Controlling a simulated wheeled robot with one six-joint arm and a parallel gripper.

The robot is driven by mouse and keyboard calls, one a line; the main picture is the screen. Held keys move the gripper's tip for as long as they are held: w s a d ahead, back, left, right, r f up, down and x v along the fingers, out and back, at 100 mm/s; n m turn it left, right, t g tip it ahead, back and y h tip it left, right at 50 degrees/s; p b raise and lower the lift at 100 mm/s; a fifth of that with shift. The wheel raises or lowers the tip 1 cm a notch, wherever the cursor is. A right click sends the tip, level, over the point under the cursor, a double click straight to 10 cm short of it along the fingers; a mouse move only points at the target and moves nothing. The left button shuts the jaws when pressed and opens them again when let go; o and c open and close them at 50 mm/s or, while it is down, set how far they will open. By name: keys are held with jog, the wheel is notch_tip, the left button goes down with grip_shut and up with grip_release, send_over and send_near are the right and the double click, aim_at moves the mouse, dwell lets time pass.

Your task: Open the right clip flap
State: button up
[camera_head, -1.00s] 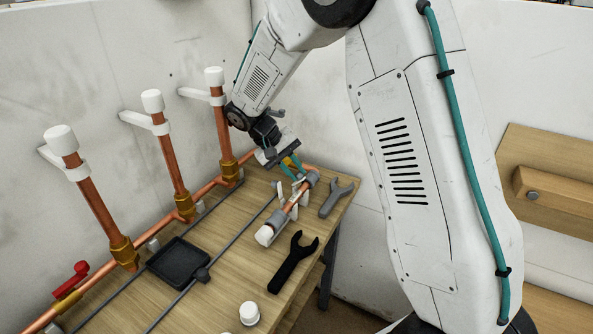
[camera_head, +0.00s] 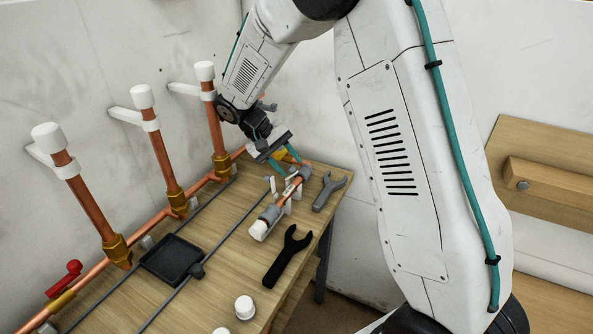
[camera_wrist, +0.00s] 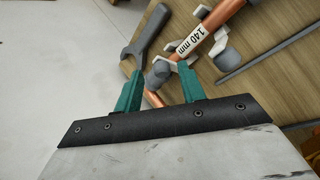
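A copper pipe (camera_head: 281,200) marked 140 mm lies on the bench in grey holders with white clips. The pipe also shows in the wrist view (camera_wrist: 213,22). A white clip flap (camera_head: 297,193) stands beside the pipe near its far end; I cannot tell for sure which clip is the right one. White clip parts (camera_wrist: 228,57) also flank the pipe in the wrist view. My gripper (camera_head: 284,163) is above the pipe's far end. In the wrist view its teal fingers (camera_wrist: 159,80) are apart, with a grey collar (camera_wrist: 158,73) seen between their tips. Contact cannot be told.
A grey wrench (camera_head: 328,191) and a black wrench (camera_head: 287,255) lie right of the pipe. A black tray (camera_head: 172,259) and grey rods lie to the left. Upright copper pipes (camera_head: 169,162) stand along the wall. A white cap (camera_head: 245,307) sits near the front.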

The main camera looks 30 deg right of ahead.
notch_tip(320, 180, up, 3)
jog(key=shift+r, duration=0.1)
jog(key=s+a+r, duration=0.1)
jog(key=s, duration=1.5)
jog(key=shift+r, duration=0.1)
